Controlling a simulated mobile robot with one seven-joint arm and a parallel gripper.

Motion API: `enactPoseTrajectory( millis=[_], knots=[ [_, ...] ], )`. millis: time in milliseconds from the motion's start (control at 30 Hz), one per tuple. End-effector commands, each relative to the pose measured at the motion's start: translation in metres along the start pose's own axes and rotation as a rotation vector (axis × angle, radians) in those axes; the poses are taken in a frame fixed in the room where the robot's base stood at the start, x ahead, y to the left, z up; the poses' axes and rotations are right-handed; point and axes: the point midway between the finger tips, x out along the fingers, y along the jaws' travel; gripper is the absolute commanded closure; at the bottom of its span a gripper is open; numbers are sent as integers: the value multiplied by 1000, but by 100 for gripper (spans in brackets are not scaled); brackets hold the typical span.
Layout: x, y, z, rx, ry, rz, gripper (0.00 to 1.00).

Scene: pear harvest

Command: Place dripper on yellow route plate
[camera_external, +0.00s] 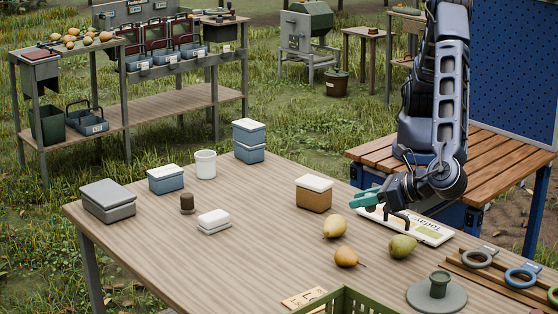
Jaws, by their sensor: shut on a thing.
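My gripper (383,201) is low over the right part of the wooden table, beside the white printed board. It is shut on a teal-green piece, which I take to be the dripper (364,198); it sticks out to the left of the jaws, apparently sideways. Its exact shape is too small to tell. A small pale-yellow plate with dark marks, probably the yellow route plate (303,299), lies flat at the table's front, left of the green crate and well away from my gripper.
Pears (403,246) lie just below my gripper. A brown box with a white lid (314,194) stands to its left. A green crate (345,300) is at the front edge. A green piece on a grey disc (439,284) and coloured rings (521,275) are at right. The table's left-front is clear.

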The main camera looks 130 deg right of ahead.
Motion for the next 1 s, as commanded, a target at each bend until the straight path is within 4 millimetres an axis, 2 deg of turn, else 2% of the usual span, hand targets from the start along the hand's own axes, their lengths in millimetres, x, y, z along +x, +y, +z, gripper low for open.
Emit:
enactPoseTrajectory(
  millis=[33,200,300,467,567,1000],
  knots=[
    [12,17,4,2,0,0,94],
    [45,61,21,-4,-2,9,94],
    [59,79,29,-9,-5,15,94],
    [72,92,31,-14,-8,19,94],
    [78,93,21,-16,-9,20,94],
    [115,91,-67,-18,-9,19,94]
  ],
)
